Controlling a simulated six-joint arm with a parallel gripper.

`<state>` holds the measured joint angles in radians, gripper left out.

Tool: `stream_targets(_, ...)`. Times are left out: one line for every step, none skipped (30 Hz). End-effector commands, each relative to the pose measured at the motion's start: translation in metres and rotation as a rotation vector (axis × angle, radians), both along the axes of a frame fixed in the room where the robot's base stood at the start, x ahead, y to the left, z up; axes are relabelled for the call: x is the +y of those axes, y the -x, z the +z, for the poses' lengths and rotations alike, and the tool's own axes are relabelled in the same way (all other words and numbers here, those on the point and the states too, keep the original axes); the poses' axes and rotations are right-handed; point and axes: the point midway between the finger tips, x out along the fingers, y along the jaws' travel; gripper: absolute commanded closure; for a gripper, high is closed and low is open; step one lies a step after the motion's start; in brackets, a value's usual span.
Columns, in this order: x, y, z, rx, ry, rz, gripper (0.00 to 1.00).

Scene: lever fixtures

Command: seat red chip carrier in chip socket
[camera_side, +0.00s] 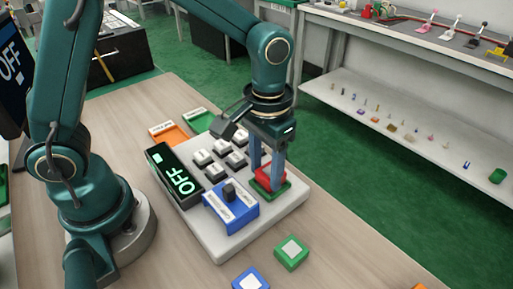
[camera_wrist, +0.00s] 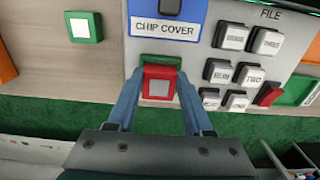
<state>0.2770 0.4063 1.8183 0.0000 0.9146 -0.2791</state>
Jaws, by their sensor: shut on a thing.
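The red chip carrier (camera_side: 270,174), a small red block with a pale centre, also shows in the wrist view (camera_wrist: 160,72). My gripper (camera_side: 266,172) points down, its two blue fingers shut on the carrier's sides; the fingers also flank it in the wrist view (camera_wrist: 159,92). The green chip socket (camera_side: 271,194) lies directly under the carrier on the light panel's right part, and its far edge shows in the wrist view (camera_wrist: 160,59). The carrier is at the socket, but I cannot tell whether it is fully down inside. The blue chip cover (camera_side: 231,207) with a dark knob stands beside the socket.
A green block (camera_side: 291,252) and a blue block (camera_side: 250,280) lie in front. Orange (camera_side: 168,133) and green trays (camera_side: 197,119) lie behind. Table right of the panel is mostly clear.

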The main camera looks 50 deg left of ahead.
Motion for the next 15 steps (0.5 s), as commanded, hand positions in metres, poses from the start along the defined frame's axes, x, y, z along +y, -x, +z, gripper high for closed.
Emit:
stream_targets(0.0004,0.0006,-0.0069,0.004,-0.001,0.000,1.00)
stream_targets(0.0004,0.0005,-0.0094,0.003,-0.001,0.000,1.00)
stream_targets(0.0004,0.0004,-0.0118,0.002,-0.001,0.000,1.00)
stream_targets(0.0004,0.0004,-0.0128,0.002,-0.001,0.000,1.00)
stream_targets(0.0004,0.0003,-0.0132,0.001,0.000,0.000,1.00)
stream_targets(0.0004,0.0001,-0.0132,0.000,0.000,0.000,1.00)
stream_targets(0.0004,0.0000,-0.0130,0.000,0.000,0.000,1.00)
stream_targets(0.0004,-0.0001,-0.0129,0.000,0.000,0.000,1.00)
stream_targets(0.0004,-0.0001,-0.0128,-0.001,0.000,0.000,1.00)
stream_targets(0.0004,-0.0001,-0.0127,-0.001,0.000,0.000,1.00)
stream_targets(0.0004,-0.0001,-0.0128,-0.001,0.000,0.000,1.00)
stream_targets(0.0004,0.0000,-0.0133,0.000,0.000,0.000,1.00)
stream_targets(0.0004,0.0000,-0.0141,0.000,0.000,0.000,1.00)
stream_targets(0.0004,-0.0001,-0.0150,0.000,0.000,0.000,1.00)
stream_targets(0.0004,-0.0001,-0.0162,0.000,0.000,0.000,1.00)
